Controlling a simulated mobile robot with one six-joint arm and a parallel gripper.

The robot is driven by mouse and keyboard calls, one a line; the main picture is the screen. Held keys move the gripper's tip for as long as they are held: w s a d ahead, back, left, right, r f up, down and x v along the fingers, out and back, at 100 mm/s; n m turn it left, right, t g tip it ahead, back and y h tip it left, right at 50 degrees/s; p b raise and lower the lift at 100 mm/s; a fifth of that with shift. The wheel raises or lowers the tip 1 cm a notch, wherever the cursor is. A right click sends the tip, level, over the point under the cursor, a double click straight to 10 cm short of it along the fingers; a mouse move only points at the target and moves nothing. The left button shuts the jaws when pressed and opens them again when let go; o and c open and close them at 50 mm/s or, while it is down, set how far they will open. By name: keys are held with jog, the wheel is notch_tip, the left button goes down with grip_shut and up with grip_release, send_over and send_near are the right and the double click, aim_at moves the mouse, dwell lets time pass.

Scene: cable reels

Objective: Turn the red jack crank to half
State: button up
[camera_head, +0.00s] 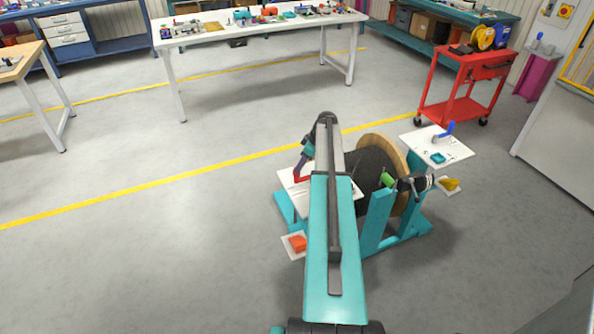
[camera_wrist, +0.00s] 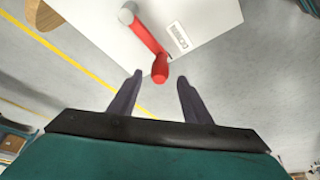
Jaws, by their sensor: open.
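The red jack crank (camera_wrist: 147,38) is in the wrist view, a red arm running from a grey hub on a white plate (camera_wrist: 205,15) to a rounded red knob (camera_wrist: 160,68). My gripper (camera_wrist: 160,77) is open, with one dark finger on either side of the knob end. I cannot tell whether either finger touches it. In the head view the red crank (camera_head: 299,175) shows on the left of the reel stand, just below my gripper (camera_head: 303,164). My own arm hides part of the white plate and the stand there.
A cable reel (camera_head: 398,160) with a wooden flange sits in a teal stand (camera_head: 377,222). A blue crank (camera_head: 443,132) is on the right white plate. Orange (camera_head: 297,243) and yellow (camera_head: 450,184) pieces sit low at the sides. A red cart (camera_head: 462,85) stands behind; floor at left is clear.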

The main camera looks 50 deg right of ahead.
jog(key=shift+p+x, duration=0.7)
jog(key=shift+x, duration=2.3)
grip_shut()
